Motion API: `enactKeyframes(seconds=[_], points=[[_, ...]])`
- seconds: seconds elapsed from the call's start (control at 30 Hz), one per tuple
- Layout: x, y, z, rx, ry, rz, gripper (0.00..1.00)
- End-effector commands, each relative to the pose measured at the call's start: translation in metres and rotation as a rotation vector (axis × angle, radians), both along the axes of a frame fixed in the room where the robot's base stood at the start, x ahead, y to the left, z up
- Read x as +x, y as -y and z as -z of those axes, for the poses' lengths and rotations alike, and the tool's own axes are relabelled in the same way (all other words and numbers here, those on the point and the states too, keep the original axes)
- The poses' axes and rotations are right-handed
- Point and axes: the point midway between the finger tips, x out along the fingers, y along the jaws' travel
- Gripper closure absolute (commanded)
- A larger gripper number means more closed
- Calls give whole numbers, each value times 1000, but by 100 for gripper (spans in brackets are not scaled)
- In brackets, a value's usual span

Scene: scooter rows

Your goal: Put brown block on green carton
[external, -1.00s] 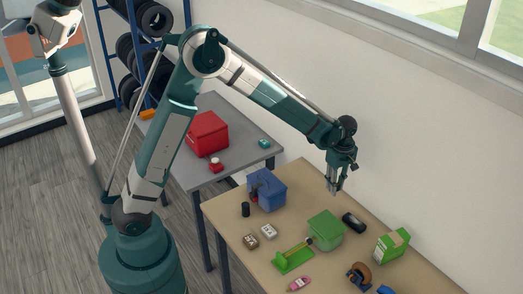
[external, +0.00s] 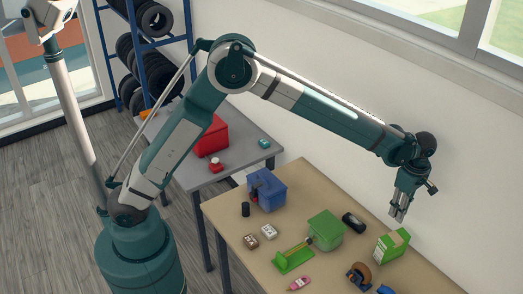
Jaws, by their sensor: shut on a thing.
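The green carton (external: 391,246) stands on the tan table at the right, near its back edge, with a white patch on its side. My gripper (external: 397,216) is above and slightly behind the carton in the picture, pointing down and apart from it. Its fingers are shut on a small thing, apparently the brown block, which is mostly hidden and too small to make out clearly.
A green box (external: 325,229), a black object (external: 353,222), a tape dispenser (external: 359,275) and a green scale-like tool (external: 293,259) share the table (external: 300,185). Two small boxes (external: 259,237) and a blue box (external: 267,190) stand left. The wall is close behind.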

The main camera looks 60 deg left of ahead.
Motion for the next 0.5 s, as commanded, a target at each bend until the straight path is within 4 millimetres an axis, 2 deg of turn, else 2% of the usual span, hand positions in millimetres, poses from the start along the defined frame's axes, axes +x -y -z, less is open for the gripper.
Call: enactKeyframes(seconds=[0.03,0.17,0.5], points=[[-1,8,-3,0,0,0,90],[-3,17,-5,0,0,-8,90],[-3,19,-6,0,0,-9,90]])
